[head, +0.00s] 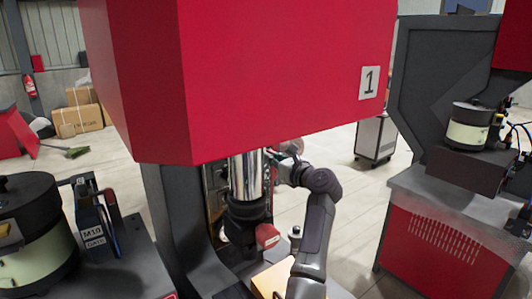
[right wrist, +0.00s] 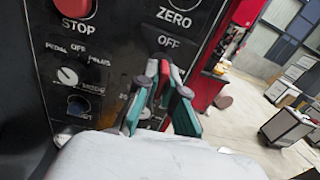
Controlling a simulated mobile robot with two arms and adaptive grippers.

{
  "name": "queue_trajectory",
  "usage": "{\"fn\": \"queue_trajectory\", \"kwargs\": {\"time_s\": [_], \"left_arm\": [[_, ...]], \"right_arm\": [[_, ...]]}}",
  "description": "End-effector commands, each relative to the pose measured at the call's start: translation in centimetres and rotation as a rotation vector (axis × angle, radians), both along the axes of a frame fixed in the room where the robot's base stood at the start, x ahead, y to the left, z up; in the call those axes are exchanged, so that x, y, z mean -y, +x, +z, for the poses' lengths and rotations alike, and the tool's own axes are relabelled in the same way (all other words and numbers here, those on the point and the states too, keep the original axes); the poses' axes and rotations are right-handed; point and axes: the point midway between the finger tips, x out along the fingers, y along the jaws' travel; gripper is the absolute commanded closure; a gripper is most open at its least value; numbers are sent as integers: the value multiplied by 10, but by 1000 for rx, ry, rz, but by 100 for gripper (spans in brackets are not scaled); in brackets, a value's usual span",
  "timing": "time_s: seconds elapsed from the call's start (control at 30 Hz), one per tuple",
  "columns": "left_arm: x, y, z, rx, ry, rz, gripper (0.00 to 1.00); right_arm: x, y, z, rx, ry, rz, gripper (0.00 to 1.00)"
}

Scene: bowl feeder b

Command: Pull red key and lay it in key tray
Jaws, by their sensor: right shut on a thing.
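In the right wrist view my right gripper (right wrist: 160,85) has its green-padded fingers shut on the red key (right wrist: 163,78), of which a narrow red strip shows between them. It is right in front of the black control panel, just under an OFF label. I cannot tell whether the key is still in its switch. In the head view my right gripper (head: 280,170) is at the panel behind the shiny cylinder, partly hidden. No key tray can be made out for sure. My left gripper is not in view.
The control panel (right wrist: 98,45) carries a red STOP button (right wrist: 74,7) and a MODE knob (right wrist: 68,76). The red press head (head: 270,70) marked 1 hangs over the shiny cylinder (head: 246,175). A yellow-orange thing (head: 270,281) is low beside my right arm. Bowl feeders stand left and right.

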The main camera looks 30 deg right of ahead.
Motion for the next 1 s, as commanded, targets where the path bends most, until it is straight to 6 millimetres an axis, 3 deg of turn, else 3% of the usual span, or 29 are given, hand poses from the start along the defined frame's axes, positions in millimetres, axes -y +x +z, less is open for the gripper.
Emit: {"fn": "queue_trajectory", "kwargs": {"time_s": [1.0], "left_arm": [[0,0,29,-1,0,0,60]], "right_arm": [[3,-41,1,0,1,0,100]]}}
